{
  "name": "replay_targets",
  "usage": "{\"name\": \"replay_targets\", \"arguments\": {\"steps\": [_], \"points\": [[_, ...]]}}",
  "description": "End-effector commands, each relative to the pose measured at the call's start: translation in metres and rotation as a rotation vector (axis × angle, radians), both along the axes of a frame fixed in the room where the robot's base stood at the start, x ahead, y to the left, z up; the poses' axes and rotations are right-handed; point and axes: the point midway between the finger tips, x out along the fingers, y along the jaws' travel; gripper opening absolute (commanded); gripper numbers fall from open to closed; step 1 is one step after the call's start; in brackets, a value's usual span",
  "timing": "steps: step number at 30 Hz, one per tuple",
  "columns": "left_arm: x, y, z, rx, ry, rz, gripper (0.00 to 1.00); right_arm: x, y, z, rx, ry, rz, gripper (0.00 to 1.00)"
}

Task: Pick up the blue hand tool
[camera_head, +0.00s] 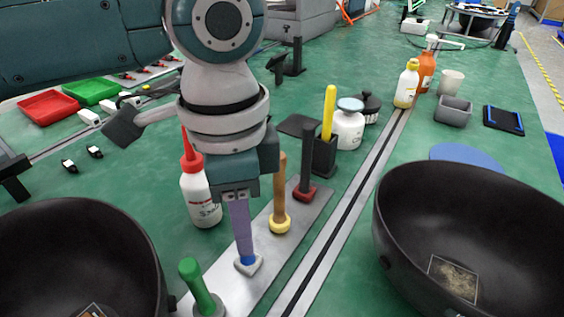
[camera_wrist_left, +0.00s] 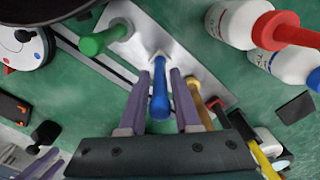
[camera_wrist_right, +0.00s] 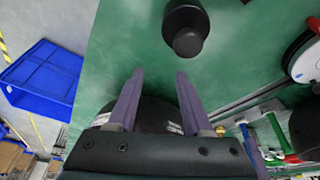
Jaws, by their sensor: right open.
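The blue hand tool (camera_head: 247,261) stands upright on a pale metal plate (camera_head: 232,283) on the green bench; its blue handle (camera_wrist_left: 159,103) also shows in the left wrist view. My left gripper (camera_head: 243,243) points straight down over it and hides most of the handle in the head view. In the left wrist view my left gripper's two purple fingers (camera_wrist_left: 161,75) stand on either side of the handle, with narrow gaps showing, so it is open around it. My right gripper (camera_wrist_right: 159,73) is open and empty in the right wrist view and is not in the head view.
A green tool (camera_head: 198,287), a yellow-based wooden-handled tool (camera_head: 281,200) and a red-based dark tool (camera_head: 306,170) stand on the same plate. A red-capped white bottle (camera_head: 200,195) stands close left. Large black bowls (camera_head: 75,255) (camera_head: 470,225) flank the plate.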

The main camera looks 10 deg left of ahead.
Motion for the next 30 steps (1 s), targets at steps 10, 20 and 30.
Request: {"name": "replay_targets", "arguments": {"steps": [10,20,30], "points": [[0.0,0.0,0.0,0.0,0.0,0.0,0.0,0.0,0.0,0.0,0.001,0.001,0.0,0.5],[0.0,0.0,0.0,-0.001,0.0,0.0,0.0,0.0,0.0,0.0,0.0,0.001,0.0,0.5],[0.001,0.0,0.019,-0.002,-0.003,-0.001,0.0,0.0,-0.001,0.005,-0.003,0.002,0.002,0.5]]}}
